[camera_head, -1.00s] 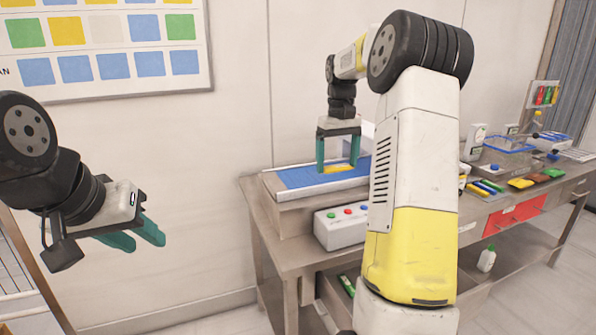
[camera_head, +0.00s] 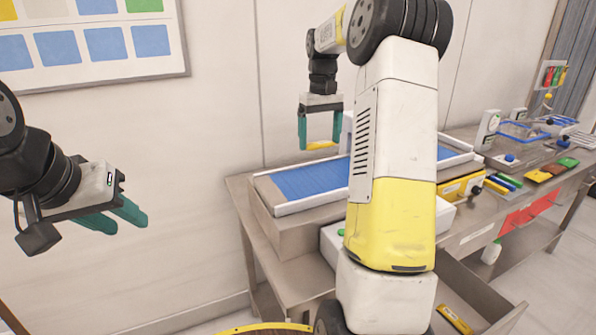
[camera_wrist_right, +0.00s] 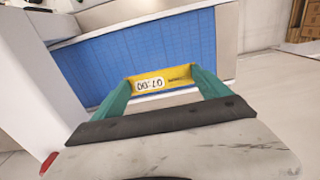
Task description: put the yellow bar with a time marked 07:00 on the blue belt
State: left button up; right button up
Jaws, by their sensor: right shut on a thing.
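The yellow bar (camera_head: 322,145) is held between the fingertips of my right gripper (camera_head: 321,143). In the right wrist view, the bar (camera_wrist_right: 179,79) carries a white label that reads 07:00, upside down. My right gripper is shut on it, one finger at each end. The blue belt (camera_head: 305,182) lies in a white-edged frame on the table. In the head view, the bar appears above the belt's back edge, apart from the blue surface. My arm hides the belt's middle. My left gripper (camera_head: 128,218) is open and empty, left of the table.
Another yellow bar (camera_head: 455,319) lies in a low open tray. A wall board (camera_head: 95,45) hangs at upper left.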

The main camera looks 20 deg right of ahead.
aim_at(318, 178)
notch_tip(318, 178, down, 10)
jog(key=shift+r, duration=0.1)
dwell(0.4)
jog(key=o, duration=1.2)
jog(key=shift+c, duration=0.2)
